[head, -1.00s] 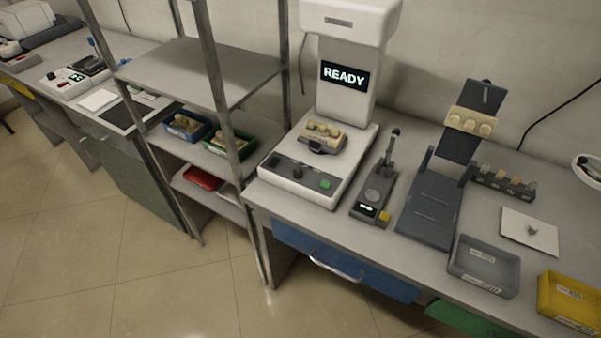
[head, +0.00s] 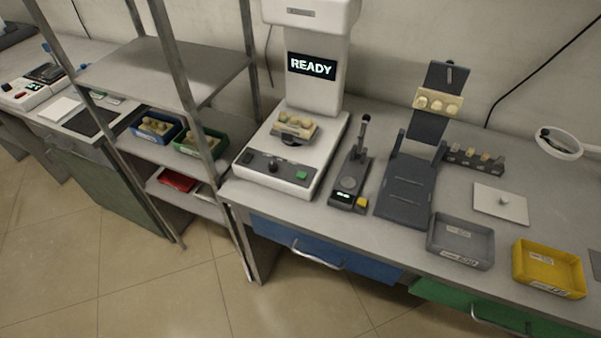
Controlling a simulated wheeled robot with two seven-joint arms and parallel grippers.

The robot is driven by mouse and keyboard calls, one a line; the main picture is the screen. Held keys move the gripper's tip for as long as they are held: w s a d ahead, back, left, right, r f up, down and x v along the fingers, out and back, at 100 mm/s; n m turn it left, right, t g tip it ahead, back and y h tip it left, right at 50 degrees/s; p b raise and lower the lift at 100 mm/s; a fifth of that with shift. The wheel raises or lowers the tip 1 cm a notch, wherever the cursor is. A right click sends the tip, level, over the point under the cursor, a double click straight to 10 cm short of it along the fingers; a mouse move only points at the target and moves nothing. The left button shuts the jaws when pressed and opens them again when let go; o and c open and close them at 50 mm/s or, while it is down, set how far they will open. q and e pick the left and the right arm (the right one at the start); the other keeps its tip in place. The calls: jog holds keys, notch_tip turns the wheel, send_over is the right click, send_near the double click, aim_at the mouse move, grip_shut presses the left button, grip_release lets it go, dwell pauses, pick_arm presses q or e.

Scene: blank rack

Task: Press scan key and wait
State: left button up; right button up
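The white scanner (head: 309,105) stands on the bench left of centre. Its dark display (head: 312,67) reads READY. Its base front has a dark panel with a round dark knob and a green key (head: 302,175) at the right end. A beige block with rounded lumps (head: 294,124) rests on a small dark holder on the scanner's base. Neither of my grippers is in view.
A metal shelf rack (head: 166,70) with blue and green bins stands left of the scanner. To its right are a small device with a lever (head: 352,178), a dark stand (head: 407,182), a grey tray (head: 460,243) and a yellow tray (head: 548,270). Open floor lies in front.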

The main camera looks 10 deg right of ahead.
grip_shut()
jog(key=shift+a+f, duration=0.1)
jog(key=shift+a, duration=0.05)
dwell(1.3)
